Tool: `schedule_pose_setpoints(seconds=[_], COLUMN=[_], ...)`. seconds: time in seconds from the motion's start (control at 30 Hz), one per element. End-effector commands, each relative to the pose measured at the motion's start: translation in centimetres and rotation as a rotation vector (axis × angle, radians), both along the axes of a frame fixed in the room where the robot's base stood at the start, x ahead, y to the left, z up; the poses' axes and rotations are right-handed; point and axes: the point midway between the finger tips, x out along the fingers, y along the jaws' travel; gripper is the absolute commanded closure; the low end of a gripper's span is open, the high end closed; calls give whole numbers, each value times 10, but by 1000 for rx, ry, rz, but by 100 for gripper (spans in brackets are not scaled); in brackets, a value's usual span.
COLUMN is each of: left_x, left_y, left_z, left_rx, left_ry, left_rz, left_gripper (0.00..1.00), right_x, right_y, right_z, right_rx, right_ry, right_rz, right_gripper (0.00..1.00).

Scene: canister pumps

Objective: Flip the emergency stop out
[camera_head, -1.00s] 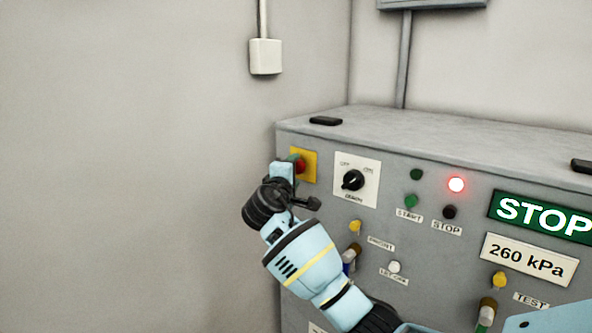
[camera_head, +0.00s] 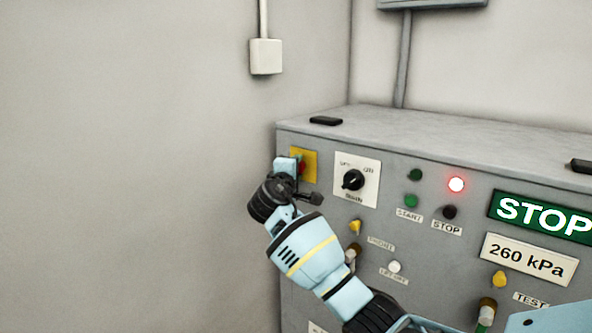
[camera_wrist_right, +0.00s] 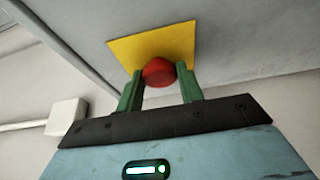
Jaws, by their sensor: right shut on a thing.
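The emergency stop is a red knob (camera_wrist_right: 159,72) on a yellow square plate (camera_head: 309,162) at the upper left of the grey panel. In the head view the knob is mostly hidden behind my right gripper (camera_head: 292,165). In the right wrist view my right gripper (camera_wrist_right: 160,84) has its green fingers on either side of the red knob, shut on it. My left gripper is not in view.
The grey cabinet (camera_head: 400,126) carries a black rotary switch (camera_head: 353,180), a lit red lamp (camera_head: 456,184), a green STOP sign (camera_head: 541,214) and a 260 kPa display (camera_head: 528,260). A white wall box (camera_head: 266,57) hangs above left. The wall side at left is clear.

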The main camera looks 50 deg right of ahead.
Motion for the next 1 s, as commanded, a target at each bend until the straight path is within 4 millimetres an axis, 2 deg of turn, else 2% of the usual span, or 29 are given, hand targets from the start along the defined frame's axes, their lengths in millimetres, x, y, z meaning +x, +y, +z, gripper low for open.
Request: schedule_pose_setpoints(seconds=[0.17, 0.37, 0.63, 0.67, 0.8, 1.0], left_x=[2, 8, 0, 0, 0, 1], left_y=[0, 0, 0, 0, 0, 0], left_z=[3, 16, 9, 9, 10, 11], left_rx=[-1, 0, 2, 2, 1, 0], left_ry=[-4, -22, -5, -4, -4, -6], left_rz=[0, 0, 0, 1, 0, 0], left_gripper=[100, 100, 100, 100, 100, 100], right_x=[0, -2, -1, -1, -1, -1], right_y=[3, 18, 19, 20, 19, 18], right_z=[1, 3, -1, -1, -1, 0], right_rx=[0, 2, 1, 1, 1, 0], right_ry=[0, -2, 0, 0, 0, 0], right_rz=[1, 1, 2, 2, 1, 1], right_gripper=[100, 100, 100, 59, 42, 42])
